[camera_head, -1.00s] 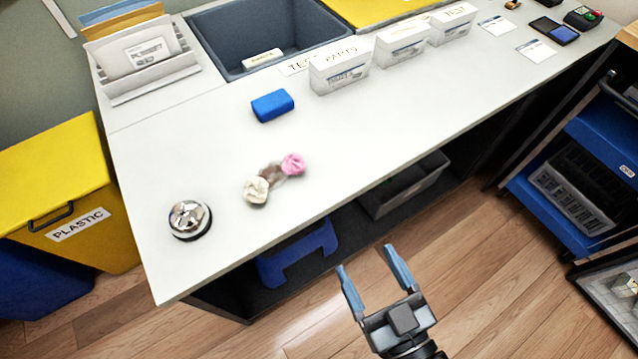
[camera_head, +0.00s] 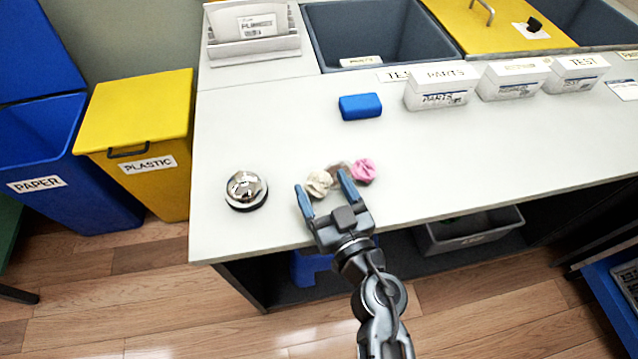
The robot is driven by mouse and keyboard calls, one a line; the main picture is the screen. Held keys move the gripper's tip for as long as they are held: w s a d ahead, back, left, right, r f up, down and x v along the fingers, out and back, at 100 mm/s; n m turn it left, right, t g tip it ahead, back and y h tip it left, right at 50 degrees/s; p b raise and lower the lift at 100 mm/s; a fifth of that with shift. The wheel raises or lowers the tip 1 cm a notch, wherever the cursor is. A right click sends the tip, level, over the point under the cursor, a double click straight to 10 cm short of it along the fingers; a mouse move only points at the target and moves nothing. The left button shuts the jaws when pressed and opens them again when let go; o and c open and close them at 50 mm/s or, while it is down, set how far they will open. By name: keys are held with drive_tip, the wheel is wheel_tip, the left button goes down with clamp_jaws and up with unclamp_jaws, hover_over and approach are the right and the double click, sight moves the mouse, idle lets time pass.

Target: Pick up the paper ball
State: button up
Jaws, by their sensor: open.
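Two crumpled balls lie on the white counter (camera_head: 270,140) near its front edge. One is cream-white, the paper ball (camera_head: 318,183); the other is pink (camera_head: 364,171). A brownish-grey crumpled thing (camera_head: 337,169) lies between them, partly hidden by a finger. My gripper (camera_head: 322,187) is open, with its blue fingers pointing toward the back of the counter. In the picture the cream ball shows between the two fingertips, and the pink ball is just right of the right finger. I cannot tell how high the fingers are above the counter. Nothing is held.
A silver bell (camera_head: 246,189) stands left of the balls. A blue block (camera_head: 360,106) and white boxes (camera_head: 440,88) stand farther back. A grey sunken bin (camera_head: 380,35) is at the back. Yellow plastic (camera_head: 140,115) and blue paper (camera_head: 70,185) bins stand on the left.

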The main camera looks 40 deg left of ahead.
sight(322, 187)
drive_tip(key=shift+x, duration=1.5)
drive_tip(key=shift+c, duration=0.2)
drive_tip(key=c, duration=1)
